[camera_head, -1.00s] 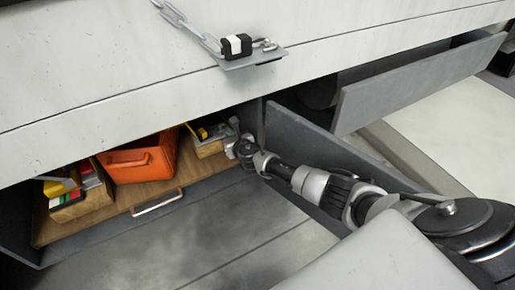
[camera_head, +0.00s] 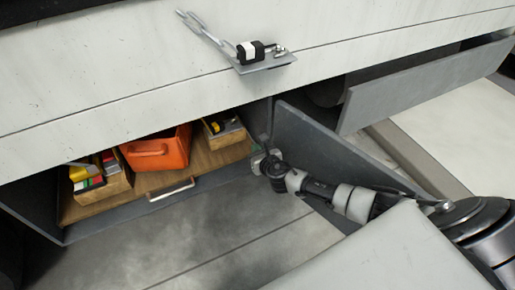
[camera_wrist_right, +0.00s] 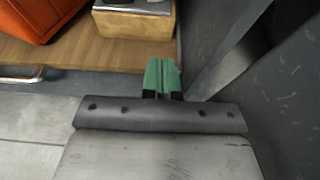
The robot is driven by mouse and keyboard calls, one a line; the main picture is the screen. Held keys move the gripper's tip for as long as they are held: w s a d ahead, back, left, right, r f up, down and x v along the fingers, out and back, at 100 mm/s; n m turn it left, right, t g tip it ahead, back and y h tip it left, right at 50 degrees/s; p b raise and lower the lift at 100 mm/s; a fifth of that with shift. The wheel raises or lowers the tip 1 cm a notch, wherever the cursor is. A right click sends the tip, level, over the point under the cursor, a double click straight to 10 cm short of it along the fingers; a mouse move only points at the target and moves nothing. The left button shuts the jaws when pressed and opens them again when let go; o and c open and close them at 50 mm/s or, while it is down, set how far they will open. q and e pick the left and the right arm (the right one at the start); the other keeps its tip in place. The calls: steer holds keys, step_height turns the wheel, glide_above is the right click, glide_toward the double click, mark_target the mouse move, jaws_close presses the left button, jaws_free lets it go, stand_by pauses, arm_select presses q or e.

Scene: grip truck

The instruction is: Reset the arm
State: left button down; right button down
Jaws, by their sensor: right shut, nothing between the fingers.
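My right arm comes in from the right of the head view, along the open door panel (camera_head: 325,148) of the truck's side compartment. My right gripper (camera_head: 258,158) is at the compartment opening, near the right end of the drawer (camera_head: 205,171). In the right wrist view its green fingertips (camera_wrist_right: 162,76) are together and empty, just over the drawer's front edge. The small wooden box (camera_wrist_right: 135,22) lies beyond the fingertips, apart from them. My left gripper is not in view.
The drawer holds an orange crate (camera_head: 165,153) and wooden boxes of small items, one at the left (camera_head: 103,190). A silver handle (camera_head: 171,190) is on its front. A second flap (camera_head: 425,82) stands open at the right. Grey floor (camera_head: 210,235) in front is clear.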

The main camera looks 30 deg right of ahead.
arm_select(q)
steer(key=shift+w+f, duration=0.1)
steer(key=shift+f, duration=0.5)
arm_select(e)
steer(key=shift+s+r, duration=0.1)
steer(key=shift+s, duration=0.35)
